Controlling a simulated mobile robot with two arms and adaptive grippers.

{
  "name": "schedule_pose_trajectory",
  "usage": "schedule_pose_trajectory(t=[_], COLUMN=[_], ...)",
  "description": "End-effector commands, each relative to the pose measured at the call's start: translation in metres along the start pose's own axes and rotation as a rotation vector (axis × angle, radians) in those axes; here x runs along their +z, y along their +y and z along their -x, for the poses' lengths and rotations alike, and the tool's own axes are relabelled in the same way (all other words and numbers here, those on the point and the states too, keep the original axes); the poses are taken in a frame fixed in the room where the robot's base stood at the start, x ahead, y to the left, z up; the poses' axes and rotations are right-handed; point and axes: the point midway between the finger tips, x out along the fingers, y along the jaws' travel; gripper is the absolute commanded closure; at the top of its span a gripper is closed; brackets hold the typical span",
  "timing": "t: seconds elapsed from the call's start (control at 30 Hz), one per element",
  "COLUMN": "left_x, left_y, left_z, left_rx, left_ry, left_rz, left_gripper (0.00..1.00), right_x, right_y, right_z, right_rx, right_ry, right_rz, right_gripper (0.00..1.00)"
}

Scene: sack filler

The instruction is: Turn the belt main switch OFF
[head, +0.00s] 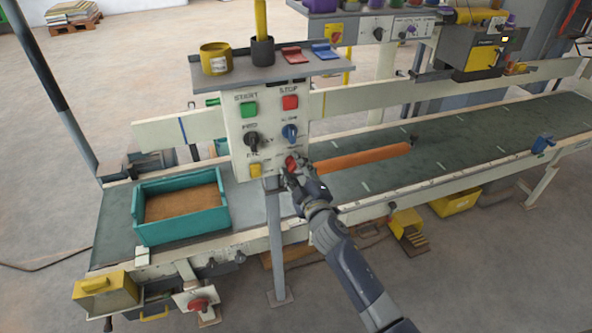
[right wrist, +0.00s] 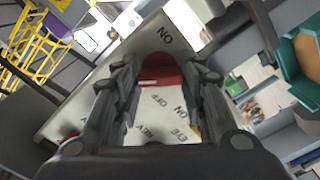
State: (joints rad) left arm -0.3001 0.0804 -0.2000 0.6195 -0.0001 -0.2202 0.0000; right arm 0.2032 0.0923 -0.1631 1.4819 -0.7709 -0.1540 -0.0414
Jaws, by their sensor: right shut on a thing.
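The white control panel (head: 270,122) stands on a post at the front of the conveyor. A red rotary switch (head: 290,163) sits at its lower right; the gripper partly covers it. My right gripper (head: 294,174) is at this switch, shut on its red handle. In the right wrist view the red switch (right wrist: 160,72) lies between the two fingers, with ON and OFF lettering close to it. No name label is readable. My left gripper is not in view.
The panel also has a green START button (head: 249,109), a red STOP button (head: 291,102), a black knob (head: 252,141), a blue knob (head: 290,132) and a yellow button (head: 255,171). A teal crate (head: 180,228) stands left. Another red switch (head: 198,303) is low on the frame.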

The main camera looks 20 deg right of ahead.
Motion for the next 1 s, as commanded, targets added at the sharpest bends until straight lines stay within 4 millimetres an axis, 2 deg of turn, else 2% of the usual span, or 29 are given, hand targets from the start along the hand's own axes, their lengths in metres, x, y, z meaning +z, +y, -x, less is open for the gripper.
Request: schedule_pose_trajectory(t=[0.5,0.7,1.0], left_x=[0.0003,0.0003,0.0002], left_y=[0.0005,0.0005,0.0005], left_z=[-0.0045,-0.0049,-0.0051], left_rx=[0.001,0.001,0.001], left_ry=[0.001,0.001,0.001], left_rz=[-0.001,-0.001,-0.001], left_gripper=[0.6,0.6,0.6], right_x=[0.0006,0.0004,0.0005], right_y=[-0.0007,-0.0006,-0.0004], right_z=[0.0001,0.0001,0.0001], right_rx=[-0.001,-0.001,-0.001], right_ry=[-0.001,-0.001,-0.001], right_rz=[0.454,0.567,0.649], right_gripper=[0.86,0.86,0.86])
